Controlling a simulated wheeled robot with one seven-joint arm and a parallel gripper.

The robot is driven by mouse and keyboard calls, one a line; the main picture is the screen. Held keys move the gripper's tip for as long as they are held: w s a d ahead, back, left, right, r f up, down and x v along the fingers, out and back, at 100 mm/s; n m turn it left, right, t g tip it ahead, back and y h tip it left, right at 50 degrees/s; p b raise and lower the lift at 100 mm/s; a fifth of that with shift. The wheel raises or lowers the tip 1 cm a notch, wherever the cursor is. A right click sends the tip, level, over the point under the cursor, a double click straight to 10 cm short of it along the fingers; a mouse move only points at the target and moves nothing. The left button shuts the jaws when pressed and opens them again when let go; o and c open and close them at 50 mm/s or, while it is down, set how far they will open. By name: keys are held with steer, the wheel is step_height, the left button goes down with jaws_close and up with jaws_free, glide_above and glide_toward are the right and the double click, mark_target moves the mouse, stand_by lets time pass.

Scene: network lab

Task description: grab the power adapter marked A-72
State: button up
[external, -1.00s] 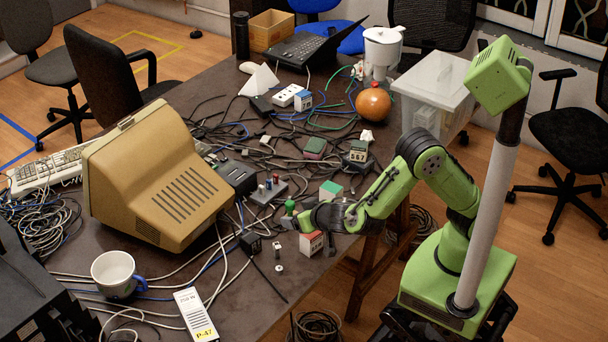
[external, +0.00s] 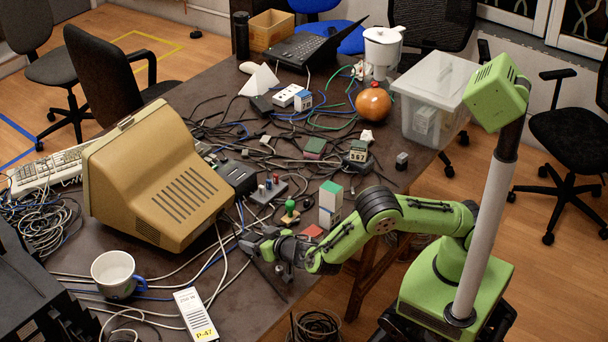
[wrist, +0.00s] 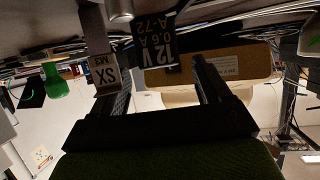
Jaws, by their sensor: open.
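The black power adapter (wrist: 157,48) shows in the wrist view, upside down, with "12 V", "0.6 A" and "A-72" in pale print. It is ahead of my gripper (wrist: 157,66), roughly between the two dark, spread fingers. I cannot tell whether its body is between the fingertips or just beyond them. No contact shows. In the external view my gripper (external: 264,243) is low over the near right part of the table, at the small dark adapter (external: 249,243), which the fingers partly cover.
A green knobbed object (external: 289,213) and a tall white box with a green top (external: 330,203) stand behind my gripper. The beige monitor (external: 165,185) is left; cables lie around.

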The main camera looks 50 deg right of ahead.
steer(key=shift+x, duration=0.85)
steer(key=shift+s+a, duration=0.1)
steer(key=shift+c, duration=0.2)
